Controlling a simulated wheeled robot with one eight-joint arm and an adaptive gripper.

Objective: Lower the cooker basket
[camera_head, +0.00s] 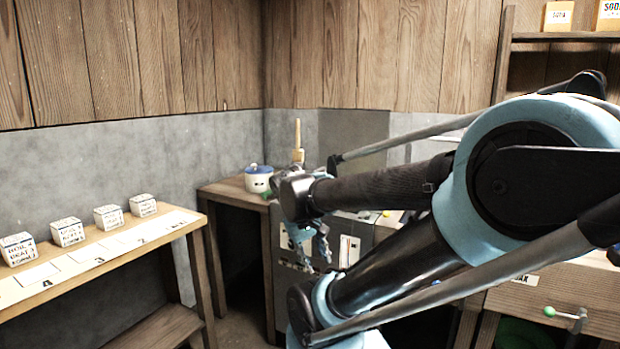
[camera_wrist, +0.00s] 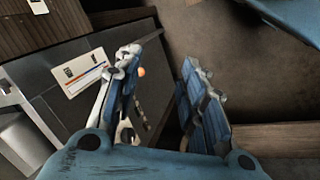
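The grey cooker-like unit (camera_head: 360,226) stands behind my arm in the head view, mostly hidden. Its dark face (camera_wrist: 50,90) with a white label (camera_wrist: 85,73) is at the left of the wrist view. I cannot make out a basket for certain. An upright wooden handle (camera_head: 297,140) rises just behind my wrist; what it belongs to is hidden. My gripper (camera_head: 312,245) points downward in front of the unit. In the wrist view my gripper (camera_wrist: 160,85) has its fingers apart with nothing between them. An orange knob (camera_wrist: 141,71) shows beside the left finger.
A white pot with a blue lid (camera_head: 258,178) stands on a wooden table (camera_head: 232,190). At left, several small labelled boxes (camera_head: 67,232) stand on a wooden bench (camera_head: 100,258). A green-knobbed lever (camera_head: 549,311) is at lower right. A shelf (camera_head: 565,37) is above it.

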